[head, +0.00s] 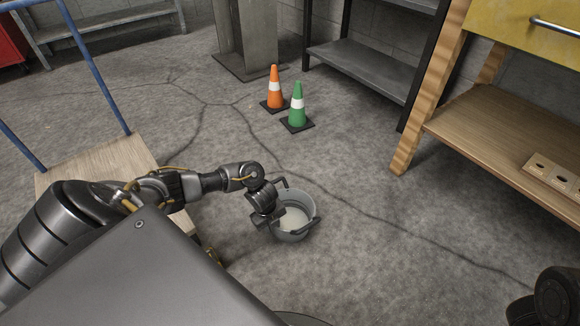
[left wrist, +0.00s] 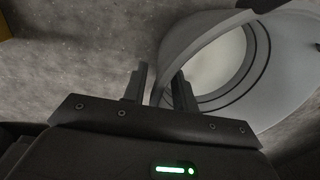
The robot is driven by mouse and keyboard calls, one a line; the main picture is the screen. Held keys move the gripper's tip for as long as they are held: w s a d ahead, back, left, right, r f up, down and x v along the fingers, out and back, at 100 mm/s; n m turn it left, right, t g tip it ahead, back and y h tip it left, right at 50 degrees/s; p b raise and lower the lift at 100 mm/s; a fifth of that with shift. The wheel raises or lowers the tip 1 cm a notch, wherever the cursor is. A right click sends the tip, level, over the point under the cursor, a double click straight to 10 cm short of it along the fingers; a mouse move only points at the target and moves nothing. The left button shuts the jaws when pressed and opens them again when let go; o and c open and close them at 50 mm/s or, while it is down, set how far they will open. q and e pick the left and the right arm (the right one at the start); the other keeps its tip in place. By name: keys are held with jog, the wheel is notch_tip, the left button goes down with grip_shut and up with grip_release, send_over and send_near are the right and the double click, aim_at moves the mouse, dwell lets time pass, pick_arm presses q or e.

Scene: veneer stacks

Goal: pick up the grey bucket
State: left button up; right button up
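The grey bucket (head: 310,207) stands upright on the concrete floor, open at the top, with a pale inside. In the left wrist view the bucket (left wrist: 285,95) fills the upper right. My left gripper (head: 272,216) is at the bucket's left side, partly covering its rim. In the left wrist view its two fingers (left wrist: 160,85) are apart, and a light grey curved band of the bucket runs down into the gap between them. I cannot tell whether this band is the rim or a handle, or whether the fingers touch it.
An orange cone (head: 274,88) and a green cone (head: 297,107) stand beyond the bucket. A wooden workbench (head: 490,135) is at right, a metal shelf (head: 360,70) behind. A wooden platform (head: 95,162) with blue rails lies left, under my arm.

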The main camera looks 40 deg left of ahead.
pick_arm(q)
jog(key=shift+w+f+b, duration=0.2)
jog(key=shift+f+b, duration=0.25)
jog(key=shift+f, duration=0.65)
grip_shut()
jog(key=shift+r, duration=0.1)
dwell(0.5)
